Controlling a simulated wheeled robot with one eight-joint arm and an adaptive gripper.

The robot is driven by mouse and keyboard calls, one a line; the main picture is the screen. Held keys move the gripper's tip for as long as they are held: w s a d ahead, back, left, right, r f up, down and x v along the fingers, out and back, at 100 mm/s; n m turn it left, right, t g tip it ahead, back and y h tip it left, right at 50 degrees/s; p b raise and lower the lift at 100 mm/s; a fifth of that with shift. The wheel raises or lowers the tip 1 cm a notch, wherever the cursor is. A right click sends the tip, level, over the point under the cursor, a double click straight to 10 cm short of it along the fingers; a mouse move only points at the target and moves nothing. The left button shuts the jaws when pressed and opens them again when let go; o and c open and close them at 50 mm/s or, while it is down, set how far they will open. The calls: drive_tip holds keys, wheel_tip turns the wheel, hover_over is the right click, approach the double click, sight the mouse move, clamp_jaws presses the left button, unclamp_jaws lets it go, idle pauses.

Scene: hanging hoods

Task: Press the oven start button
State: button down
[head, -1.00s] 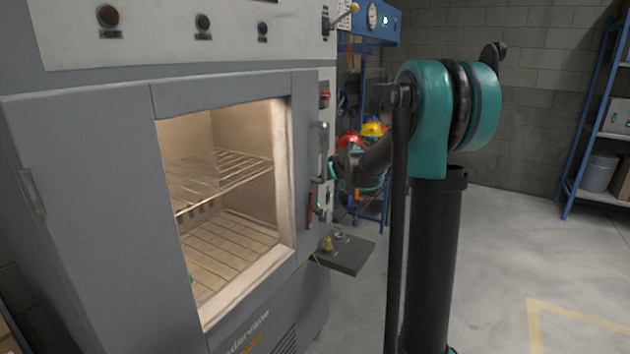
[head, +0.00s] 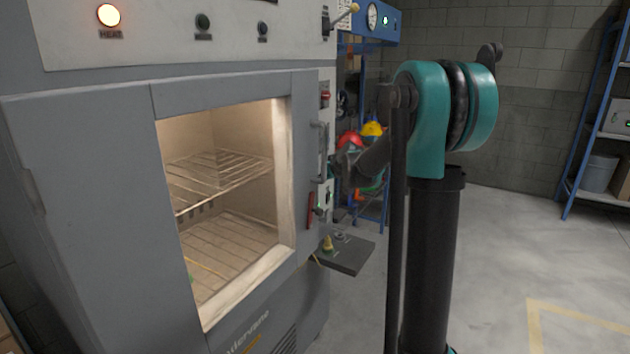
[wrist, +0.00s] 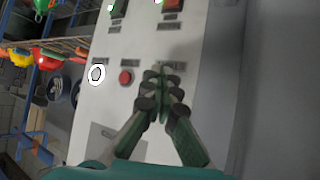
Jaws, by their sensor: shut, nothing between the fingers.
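The grey oven (head: 95,160) fills the left of the head view, with a lit chamber behind its glass. Its heat lamp (head: 109,15) glows orange. In the wrist view my gripper (wrist: 161,80) is shut and empty, fingertips in front of the oven's pale control panel (wrist: 90,115). A red button (wrist: 126,77) and a white-lit round control (wrist: 97,73) are just left of the fingertips. A label is partly visible above the tips; any button under it is covered, so I cannot tell whether they touch it. In the head view the gripper is not clearly visible.
In the wrist view a green switch (wrist: 116,8) and a red switch (wrist: 172,5) are at the panel's top. A small dark shelf (head: 345,255) juts from the oven side. A blue rack (head: 598,130) stands far right; floor between is clear.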

idle(0.3)
drive_tip(key=shift+s+d, duration=0.45)
drive_tip(key=shift+d, duration=0.15)
drive_tip(key=shift+s+d, duration=0.75)
drive_tip(key=shift+d, duration=0.3)
drive_tip(key=shift+s+d, duration=0.75)
drive_tip(key=shift+d, duration=0.25)
drive_tip(key=s+d+f+m+g+h, duration=0.1)
drive_tip(key=s+f, duration=0.5)
drive_tip(key=s, duration=0.7)
drive_tip(key=s+f+m+g+h, duration=0.1)
drive_tip(key=s+f, duration=0.5)
drive_tip(key=s, duration=0.7)
drive_tip(key=s+d+f+m+g+h, duration=0.1)
drive_tip(key=s+f, duration=0.6)
drive_tip(key=s, duration=0.7)
drive_tip(key=m+g+h, duration=0.1)
drive_tip(key=g, duration=0.1)
drive_tip(key=shift+d+m+g, duration=0.35)
drive_tip(key=shift+m+g, duration=0.05)
